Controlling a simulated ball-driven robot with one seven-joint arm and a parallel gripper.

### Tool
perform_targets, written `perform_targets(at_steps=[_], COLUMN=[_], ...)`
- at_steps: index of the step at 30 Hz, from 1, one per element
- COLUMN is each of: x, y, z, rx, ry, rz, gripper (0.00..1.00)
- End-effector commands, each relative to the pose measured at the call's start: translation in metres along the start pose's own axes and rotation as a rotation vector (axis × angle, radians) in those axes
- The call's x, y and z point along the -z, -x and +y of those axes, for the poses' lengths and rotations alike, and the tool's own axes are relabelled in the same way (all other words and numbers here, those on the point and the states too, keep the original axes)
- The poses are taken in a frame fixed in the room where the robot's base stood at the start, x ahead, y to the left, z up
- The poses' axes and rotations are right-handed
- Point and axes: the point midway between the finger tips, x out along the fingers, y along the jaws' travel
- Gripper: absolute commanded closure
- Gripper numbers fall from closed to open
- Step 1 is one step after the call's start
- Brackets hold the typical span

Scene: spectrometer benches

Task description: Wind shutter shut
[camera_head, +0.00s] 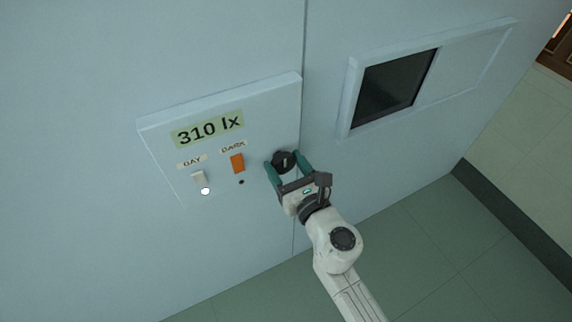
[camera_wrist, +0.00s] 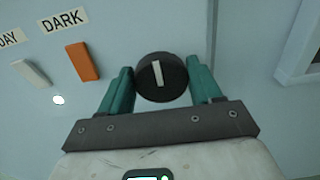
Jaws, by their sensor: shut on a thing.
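A round black knob (camera_head: 284,157) with a white mark sits at the right of a pale wall panel. My gripper (camera_head: 285,164) is shut on the knob, one teal finger on each side of it. In the wrist view the knob (camera_wrist: 161,77) shows between the fingers, its white mark near upright and tilted slightly. The window (camera_head: 393,91) to the right shows a dark opening in the left part of its pale frame. A pale flat section, seemingly the shutter (camera_head: 466,76), fills the right part of the frame.
The panel (camera_head: 151,126) carries a display (camera_head: 209,130) reading 310 lx. Below it are a white DAY switch (camera_head: 200,179) with a lit white lamp (camera_head: 205,191), and an orange DARK switch (camera_head: 237,163) with a dark lamp (camera_head: 241,182). Green floor lies clear below the wall.

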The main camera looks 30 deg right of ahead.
Motion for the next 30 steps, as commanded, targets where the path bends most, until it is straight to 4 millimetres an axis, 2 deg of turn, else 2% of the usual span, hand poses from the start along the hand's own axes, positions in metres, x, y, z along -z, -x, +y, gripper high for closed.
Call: perform_targets(at_steps=[1, 7, 19, 30], x=[0.0, 0.0, 0.0, 0.0009], y=[0.0001, 0.0001, 0.0002, 0.0002], z=[0.0001, 0.0001, -0.0002, -0.0018], rx=[0.0, 0.0, -0.001, -0.001], ry=[0.0, 0.0, -0.083, -0.385], rz=[0.0, 0.0, 0.0, 0.0], gripper=[0.48, 0.67, 0.67, 0.67])
